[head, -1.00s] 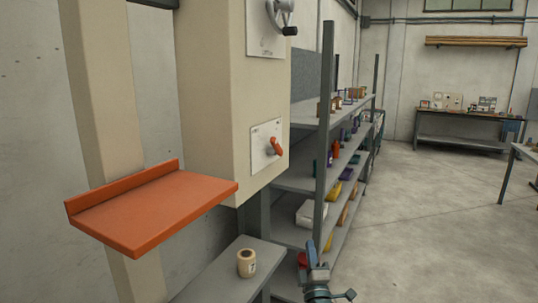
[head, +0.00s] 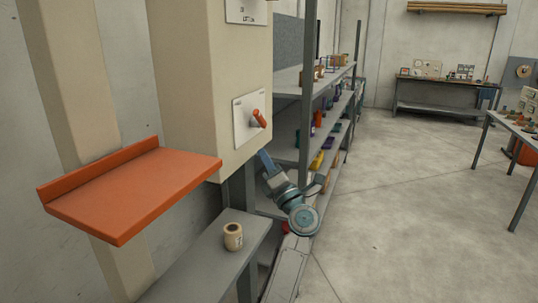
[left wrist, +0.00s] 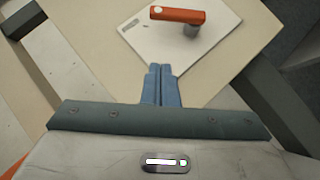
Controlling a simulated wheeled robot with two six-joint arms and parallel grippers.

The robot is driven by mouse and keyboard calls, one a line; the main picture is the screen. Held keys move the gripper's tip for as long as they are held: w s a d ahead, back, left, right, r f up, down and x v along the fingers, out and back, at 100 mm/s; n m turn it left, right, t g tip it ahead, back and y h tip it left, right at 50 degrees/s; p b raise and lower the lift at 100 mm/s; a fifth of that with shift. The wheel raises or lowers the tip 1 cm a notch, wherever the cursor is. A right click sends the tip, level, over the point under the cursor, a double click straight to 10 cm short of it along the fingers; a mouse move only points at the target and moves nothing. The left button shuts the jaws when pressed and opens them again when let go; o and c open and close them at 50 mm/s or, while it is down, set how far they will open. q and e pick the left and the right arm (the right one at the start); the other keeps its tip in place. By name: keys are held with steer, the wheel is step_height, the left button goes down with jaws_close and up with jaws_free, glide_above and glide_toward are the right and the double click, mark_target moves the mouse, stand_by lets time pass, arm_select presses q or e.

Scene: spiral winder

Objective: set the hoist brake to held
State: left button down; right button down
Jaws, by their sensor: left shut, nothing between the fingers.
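The brake lever is a short orange-red handle (head: 259,118) on a white plate (head: 242,128) on the lower side of the beige cabinet (head: 190,90). In the left wrist view the handle (left wrist: 178,15) lies across the top of the plate (left wrist: 150,42), with a grey pivot at its right end. The plate's markings are too small to read. My left gripper (head: 265,158) is just below the plate in the head view. Its blue fingers (left wrist: 161,72) are shut and empty, pointing at the plate's lower edge, apart from the handle. My right gripper is not in view.
An orange shelf (head: 130,195) juts out left of the cabinet. Grey shelving (head: 300,120) with bins stands behind my gripper. The floor to the right is open, with a table (head: 515,135) at the far right.

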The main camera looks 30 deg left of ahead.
mark_target(260, 119)
arm_select(q)
steer(key=w+a+r+p, duration=0.4)
steer(key=w+r, duration=0.1)
steer(key=r, duration=0.1)
steer(key=shift+w+a+p, duration=0.35)
